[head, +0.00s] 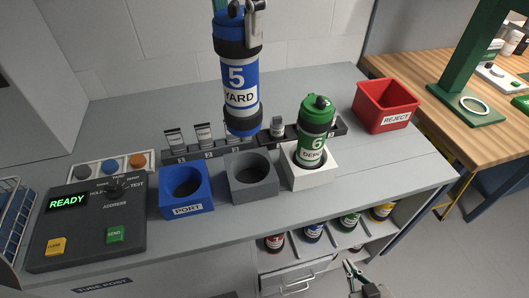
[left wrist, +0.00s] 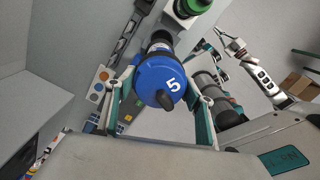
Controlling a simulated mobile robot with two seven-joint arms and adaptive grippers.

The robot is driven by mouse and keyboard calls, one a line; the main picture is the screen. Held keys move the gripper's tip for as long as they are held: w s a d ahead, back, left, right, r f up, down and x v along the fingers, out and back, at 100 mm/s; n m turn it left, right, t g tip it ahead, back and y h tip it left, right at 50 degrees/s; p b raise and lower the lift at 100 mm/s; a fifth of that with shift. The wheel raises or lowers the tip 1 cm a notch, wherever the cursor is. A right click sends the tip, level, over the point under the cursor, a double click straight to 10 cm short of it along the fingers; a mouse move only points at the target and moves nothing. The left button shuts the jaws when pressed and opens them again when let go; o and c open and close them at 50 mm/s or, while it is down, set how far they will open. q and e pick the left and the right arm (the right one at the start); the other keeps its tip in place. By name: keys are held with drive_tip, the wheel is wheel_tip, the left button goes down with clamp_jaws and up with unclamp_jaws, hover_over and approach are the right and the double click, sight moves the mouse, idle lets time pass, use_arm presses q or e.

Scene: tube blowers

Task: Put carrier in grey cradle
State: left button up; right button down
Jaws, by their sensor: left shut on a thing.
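The blue carrier (head: 240,80), marked 5 YARD with black bands, hangs upright in the air in the head view. Its lower end shows above and slightly behind the empty grey cradle (head: 253,190). My left gripper (head: 240,8) is shut on the carrier near its top, partly cut off by the frame edge. In the left wrist view the carrier's blue cap (left wrist: 160,82), marked 5, sits between the two fingers (left wrist: 160,95). My right gripper (head: 358,278) is low at the bottom of the head view, off the bench front; its opening is unclear.
A green carrier (head: 314,125), marked 6, stands in the white cradle (head: 310,178) right of the grey one. The blue PORT cradle (head: 186,190) is empty at left. A rack (head: 205,148) stands behind. A control box (head: 85,225) and red REJECT bin (head: 386,105) flank them.

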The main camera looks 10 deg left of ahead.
sight(246, 118)
use_arm(q)
drive_tip(key=shift+w+d, duration=0.1)
drive_tip(key=shift+d, duration=0.1)
drive_tip(key=shift+d+f, duration=0.1)
drive_tip(key=shift+f, duration=0.15)
wheel_tip(246, 118, down, 19)
drive_tip(key=shift+f+b, duration=0.2)
drive_tip(key=shift+b, duration=0.3)
drive_tip(key=shift+f, duration=0.25)
drive_tip(key=o, duration=1.9)
drive_tip(key=shift+r, duration=0.1)
